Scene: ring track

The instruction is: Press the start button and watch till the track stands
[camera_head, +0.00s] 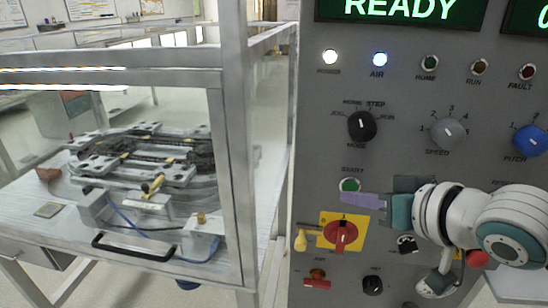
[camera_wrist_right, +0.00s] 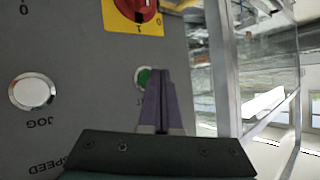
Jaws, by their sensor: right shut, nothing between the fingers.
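A round green button (camera_head: 349,184) sits on the grey control panel, above a yellow plate with a red rotary switch. It also shows in the wrist view (camera_wrist_right: 143,75), partly hidden by my fingers. My right gripper (camera_head: 345,199) is shut and empty, its purple fingertips at the button's lower edge in the head view; the wrist view shows them (camera_wrist_right: 161,76) overlapping it. I cannot tell whether they touch. The ring track (camera_head: 150,150) stands inside the framed glass enclosure at left. The display (camera_head: 402,10) reads READY. My left gripper is out of view.
The POWER lamp (camera_head: 330,57) glows white and the AIR lamp (camera_head: 380,59) blue; the RUN lamp (camera_head: 477,67) and FAULT lamp look dark. The red rotary switch (camera_head: 341,236), a red knob (camera_head: 317,278) and black selectors stand close around my gripper. The enclosure's metal post (camera_head: 240,150) is left of the panel.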

